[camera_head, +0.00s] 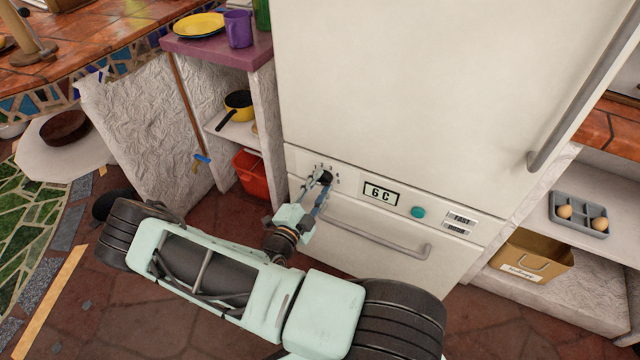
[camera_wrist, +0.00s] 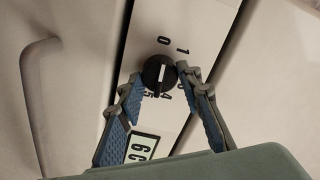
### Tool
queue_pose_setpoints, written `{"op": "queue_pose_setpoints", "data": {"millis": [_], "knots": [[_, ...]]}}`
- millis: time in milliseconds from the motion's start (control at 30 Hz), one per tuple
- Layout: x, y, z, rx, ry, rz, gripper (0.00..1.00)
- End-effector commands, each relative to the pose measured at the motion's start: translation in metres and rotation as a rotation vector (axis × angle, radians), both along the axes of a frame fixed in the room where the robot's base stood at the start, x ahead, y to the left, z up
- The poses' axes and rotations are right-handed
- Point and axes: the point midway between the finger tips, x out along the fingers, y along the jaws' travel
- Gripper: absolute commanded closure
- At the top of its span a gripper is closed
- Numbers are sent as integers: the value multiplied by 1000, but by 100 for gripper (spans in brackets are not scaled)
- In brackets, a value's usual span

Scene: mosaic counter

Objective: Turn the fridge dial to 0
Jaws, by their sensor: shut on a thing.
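The fridge dial is a round black knob (camera_head: 326,177) at the left of the white fridge's control strip. In the wrist view, the dial (camera_wrist: 159,74) has a pale line across its face, with numbers around it. The 0 and 1 are above it and the 4 and 5 below. Which number it points to I cannot tell. My gripper (camera_head: 322,182) reaches the dial from below. In the wrist view, my gripper (camera_wrist: 160,73) has its two blue-padded fingers on either side of the dial, shut on it. The display (camera_head: 381,194) reads 6 C.
A teal button (camera_head: 418,212) and two labelled buttons are right of the display. A bar handle (camera_head: 380,240) lies on the drawer below, and a long handle (camera_head: 585,95) on the upper door. A red bin (camera_head: 252,175) stands in the shelf at left.

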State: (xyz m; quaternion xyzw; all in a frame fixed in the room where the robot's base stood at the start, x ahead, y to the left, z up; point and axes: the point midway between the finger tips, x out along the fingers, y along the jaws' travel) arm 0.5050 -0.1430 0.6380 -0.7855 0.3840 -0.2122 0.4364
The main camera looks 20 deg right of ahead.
Motion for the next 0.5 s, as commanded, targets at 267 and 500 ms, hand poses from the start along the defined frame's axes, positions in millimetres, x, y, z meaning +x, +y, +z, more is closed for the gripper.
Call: {"op": "queue_pose_setpoints", "data": {"millis": [267,500], "knots": [[-2,-1,-1,-54,72,-5,92],[-2,-1,-1,-65,86,-4,92]]}}
